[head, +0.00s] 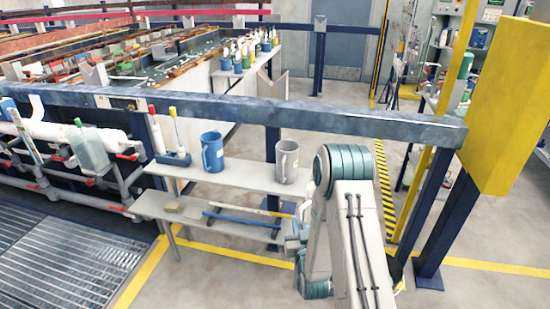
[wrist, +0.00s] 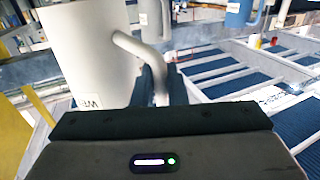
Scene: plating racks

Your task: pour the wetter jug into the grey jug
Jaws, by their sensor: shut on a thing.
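A large pale jug (wrist: 80,50) fills the left of the wrist view, with a small label low on its side, only partly readable. Its curved handle (wrist: 135,45) runs down between the dark fingers of my gripper (wrist: 158,85), which is shut on it. I cannot tell whether the held jug is off the shelf.
A blue jug (head: 212,152) stands left of the grey jug, also seen in the wrist view (wrist: 240,12). A blue holder (head: 174,158) with upright tools is farther left on the shelf (head: 245,176). A long rail (head: 270,109) runs behind. A yellow post guard (head: 503,100) stands right.

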